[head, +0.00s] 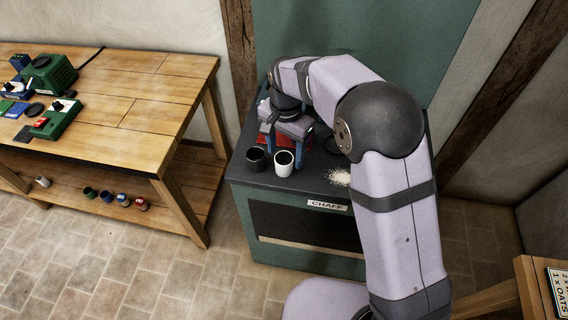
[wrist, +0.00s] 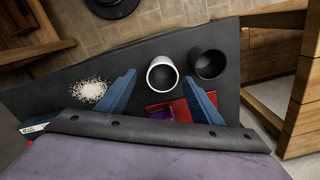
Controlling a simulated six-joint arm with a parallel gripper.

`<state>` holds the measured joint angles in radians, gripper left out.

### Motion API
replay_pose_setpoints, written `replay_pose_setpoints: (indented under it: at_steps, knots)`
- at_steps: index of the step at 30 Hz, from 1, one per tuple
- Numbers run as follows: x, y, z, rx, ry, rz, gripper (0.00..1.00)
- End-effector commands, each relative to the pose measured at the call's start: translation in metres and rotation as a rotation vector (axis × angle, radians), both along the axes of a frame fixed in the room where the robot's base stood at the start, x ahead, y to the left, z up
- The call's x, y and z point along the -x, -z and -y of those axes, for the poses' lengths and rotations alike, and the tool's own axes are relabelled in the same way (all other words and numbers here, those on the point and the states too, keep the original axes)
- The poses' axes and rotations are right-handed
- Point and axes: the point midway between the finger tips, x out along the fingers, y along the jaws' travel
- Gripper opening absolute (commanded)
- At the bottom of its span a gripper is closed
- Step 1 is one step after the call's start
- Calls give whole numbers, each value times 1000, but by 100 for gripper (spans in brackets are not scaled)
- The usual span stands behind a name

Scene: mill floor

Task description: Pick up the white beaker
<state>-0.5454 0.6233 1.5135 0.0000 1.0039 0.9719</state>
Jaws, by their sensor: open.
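The white beaker (head: 284,168) stands upright on the dark top of a green bin, near its front edge, with its open mouth up. In the wrist view the white beaker (wrist: 162,77) appears between the tips of my two blue fingers. My gripper (head: 285,152) is open and empty, reaching down just behind the beaker. It also shows in the wrist view (wrist: 159,78), its fingers spread wide apart. I cannot tell whether either finger touches the beaker. A black beaker (head: 256,160) stands close to the left of the white one, and on its right in the wrist view (wrist: 209,64).
A red tray (wrist: 201,111) with a purple patch lies behind the beakers. Spilled pale grains (head: 339,177) lie to the right, above the CHAFF label (head: 327,205). A wooden bench (head: 120,95) with green devices stands left; small cups sit on its lower shelf (head: 70,180).

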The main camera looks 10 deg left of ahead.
Motion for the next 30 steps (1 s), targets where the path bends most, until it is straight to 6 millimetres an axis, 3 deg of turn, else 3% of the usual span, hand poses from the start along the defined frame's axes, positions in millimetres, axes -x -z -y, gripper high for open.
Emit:
replay_pose_setpoints:
  at_steps: [12,20,21,27,30]
  knots:
    - [0,43,-3,2,0,-3,60]
    - [0,47,-4,0,0,0,60]
    - [0,47,-4,0,0,0,58]
    - [0,47,-4,1,0,0,13]
    - [-1,46,-4,0,0,0,13]
